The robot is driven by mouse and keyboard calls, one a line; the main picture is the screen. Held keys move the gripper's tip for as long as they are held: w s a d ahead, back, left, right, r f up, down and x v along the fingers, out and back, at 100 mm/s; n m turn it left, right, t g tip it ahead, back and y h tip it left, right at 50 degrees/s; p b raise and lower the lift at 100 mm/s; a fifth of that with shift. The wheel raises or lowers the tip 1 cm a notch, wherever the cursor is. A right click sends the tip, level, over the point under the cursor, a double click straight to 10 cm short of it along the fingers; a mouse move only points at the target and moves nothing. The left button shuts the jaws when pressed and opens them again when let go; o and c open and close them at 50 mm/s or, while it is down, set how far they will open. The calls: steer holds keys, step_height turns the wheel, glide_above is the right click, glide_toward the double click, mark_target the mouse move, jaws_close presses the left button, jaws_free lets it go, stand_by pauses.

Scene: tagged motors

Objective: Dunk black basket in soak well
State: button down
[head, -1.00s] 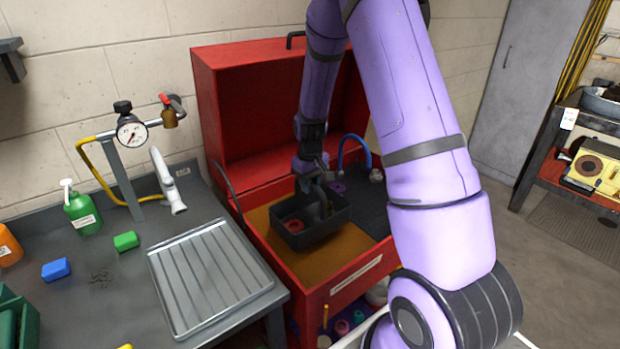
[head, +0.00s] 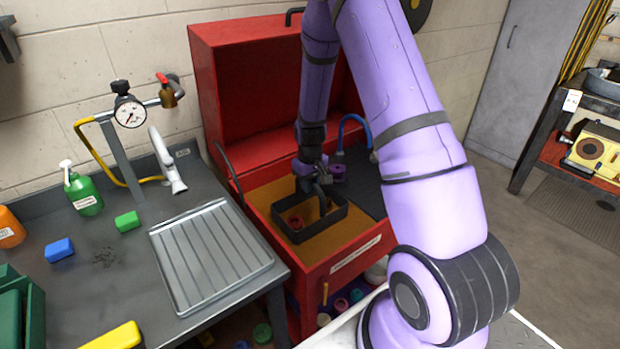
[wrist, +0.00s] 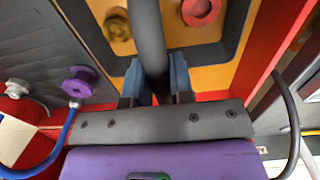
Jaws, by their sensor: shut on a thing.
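The black basket (head: 325,227) sits low in the soak well (head: 262,195), the orange-filled left part of the red washer. Orange shows inside its dark rim, so liquid seems to be in it; its underside is hidden. A red part (wrist: 200,10) and a gold part (wrist: 117,27) lie inside the basket in the wrist view. My gripper (head: 314,184) is above the basket, shut on its dark handle (wrist: 149,40), which runs between the fingers.
The red washer's lid (head: 250,90) stands open behind. A dark grid deck (head: 366,190) with a purple part (head: 338,172) and a blue hose (head: 357,122) is to the right. A ribbed drain tray (head: 210,255) lies on the left bench.

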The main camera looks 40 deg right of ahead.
steer(key=shift+f, duration=3.8)
steer(key=shift+r, duration=1.7)
steer(key=shift+f, duration=0.1)
steer(key=shift+f, duration=1.55)
steer(key=shift+r, duration=0.1)
